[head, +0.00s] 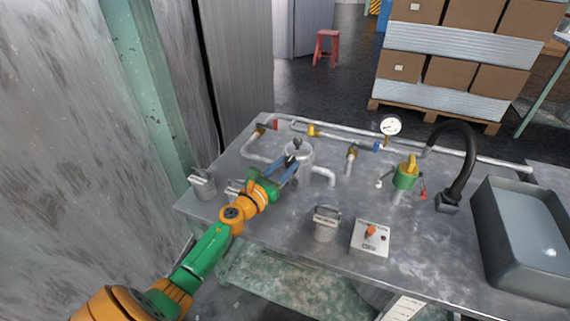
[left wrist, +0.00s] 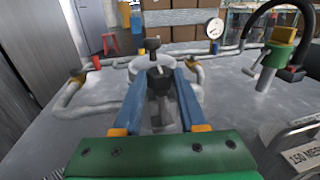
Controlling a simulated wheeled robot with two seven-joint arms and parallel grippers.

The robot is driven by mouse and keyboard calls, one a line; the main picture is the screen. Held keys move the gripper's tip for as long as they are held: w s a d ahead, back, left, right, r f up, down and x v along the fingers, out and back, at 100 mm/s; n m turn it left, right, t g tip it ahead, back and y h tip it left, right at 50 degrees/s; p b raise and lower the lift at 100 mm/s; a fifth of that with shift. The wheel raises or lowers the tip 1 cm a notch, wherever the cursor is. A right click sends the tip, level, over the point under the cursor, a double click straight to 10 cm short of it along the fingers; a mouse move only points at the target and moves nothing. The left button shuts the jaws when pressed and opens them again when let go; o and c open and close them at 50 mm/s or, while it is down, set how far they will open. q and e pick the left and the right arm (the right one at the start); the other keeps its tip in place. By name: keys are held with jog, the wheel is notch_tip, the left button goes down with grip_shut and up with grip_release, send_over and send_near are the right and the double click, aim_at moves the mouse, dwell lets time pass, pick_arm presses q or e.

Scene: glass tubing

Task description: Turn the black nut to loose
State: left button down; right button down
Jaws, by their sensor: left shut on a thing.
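The black nut (left wrist: 160,73) shows in the left wrist view at the tips of my left gripper's two blue fingers. It sits in front of a round metal vessel (head: 301,152), which has a dark knob (left wrist: 152,44) on top. My left gripper (head: 290,168) reaches the front of this vessel in the head view, and its fingers are shut on the nut. The fingers hide much of the nut in the head view. The left gripper also shows in the left wrist view (left wrist: 160,82). My right gripper is not in view.
Metal pipes with brass fittings run behind the vessel. A pressure gauge (head: 390,126), a green valve (head: 405,177), a black hose (head: 466,150) and a grey basin (head: 500,215) stand to the right. A control box (head: 370,238) and a small canister (head: 325,228) stand in front.

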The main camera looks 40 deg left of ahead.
pick_arm(q)
jog(key=n+y, duration=0.1)
jog(key=n+y+p, duration=0.1)
jog(key=y, duration=0.1)
jog(key=shift+d, duration=0.3)
jog(key=shift+w+d+n+g+y, duration=0.15)
jog(key=shift+n+g+y, duration=0.3)
jog(key=shift+n+y, duration=0.45)
jog(key=shift+d+n+g+y, duration=0.1)
jog(key=shift+n+g+y, duration=0.45)
jog(key=shift+y, duration=0.95)
jog(key=shift+c, duration=2.3)
grip_release()
jog(key=p+v, duration=0.1)
jog(key=v, duration=0.6)
jog(key=shift+n, duration=0.25)
